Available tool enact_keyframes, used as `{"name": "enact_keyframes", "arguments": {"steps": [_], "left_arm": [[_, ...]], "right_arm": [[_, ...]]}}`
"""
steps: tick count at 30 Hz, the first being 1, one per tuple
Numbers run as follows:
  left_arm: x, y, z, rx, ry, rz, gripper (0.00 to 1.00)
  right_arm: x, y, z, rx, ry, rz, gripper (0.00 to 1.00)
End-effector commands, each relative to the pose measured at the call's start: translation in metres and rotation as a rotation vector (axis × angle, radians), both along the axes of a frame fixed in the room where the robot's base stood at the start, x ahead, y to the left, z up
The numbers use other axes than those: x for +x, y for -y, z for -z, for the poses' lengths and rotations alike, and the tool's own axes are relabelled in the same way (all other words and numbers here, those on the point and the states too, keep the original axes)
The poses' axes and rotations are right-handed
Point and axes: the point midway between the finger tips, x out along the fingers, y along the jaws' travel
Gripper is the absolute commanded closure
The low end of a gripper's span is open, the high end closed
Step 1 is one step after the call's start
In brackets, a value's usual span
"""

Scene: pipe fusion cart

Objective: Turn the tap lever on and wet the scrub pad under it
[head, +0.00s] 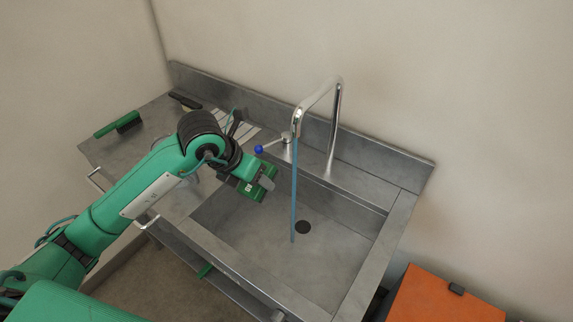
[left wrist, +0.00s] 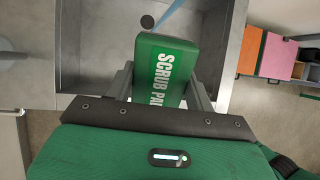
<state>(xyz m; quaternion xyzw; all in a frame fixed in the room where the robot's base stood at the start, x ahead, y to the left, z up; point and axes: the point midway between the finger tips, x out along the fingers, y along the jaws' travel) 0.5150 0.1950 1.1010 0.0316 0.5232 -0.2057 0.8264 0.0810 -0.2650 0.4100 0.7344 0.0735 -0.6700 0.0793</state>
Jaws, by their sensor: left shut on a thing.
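A tall chrome tap (head: 336,125) stands at the back of the sink. A blue water stream (head: 294,195) runs from its spout down into the basin near the drain. The stream is to the right of the pad in the head view, apart from it. The tap lever (head: 272,144) has a blue knob and points left. My right gripper is out of view.
A green-handled brush (head: 118,124) and a dark-handled tool (head: 185,101) lie on the left worktop. The sink has a raised metal rim. An orange lid (head: 440,299) is at the lower right. The basin's right side is clear.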

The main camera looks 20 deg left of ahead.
Motion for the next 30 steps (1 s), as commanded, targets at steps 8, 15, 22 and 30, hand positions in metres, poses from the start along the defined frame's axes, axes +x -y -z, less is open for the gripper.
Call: {"name": "enact_keyframes", "arguments": {"steps": [8, 15, 22, 30], "left_arm": [[0.0, 0.0, 0.0, 0.0, 0.0, 0.0, 0.64], [-0.001, -0.001, -0.002, 0.0, 0.001, 0.0, 0.64], [-0.014, -0.012, -0.016, 0.002, 0.001, 0.001, 0.64], [-0.03, -0.026, -0.032, 0.002, 0.001, -0.001, 0.64]], "right_arm": [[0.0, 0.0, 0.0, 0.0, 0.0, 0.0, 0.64], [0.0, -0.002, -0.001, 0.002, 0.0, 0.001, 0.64], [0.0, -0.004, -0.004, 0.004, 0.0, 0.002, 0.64], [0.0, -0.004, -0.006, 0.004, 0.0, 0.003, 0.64]]}}
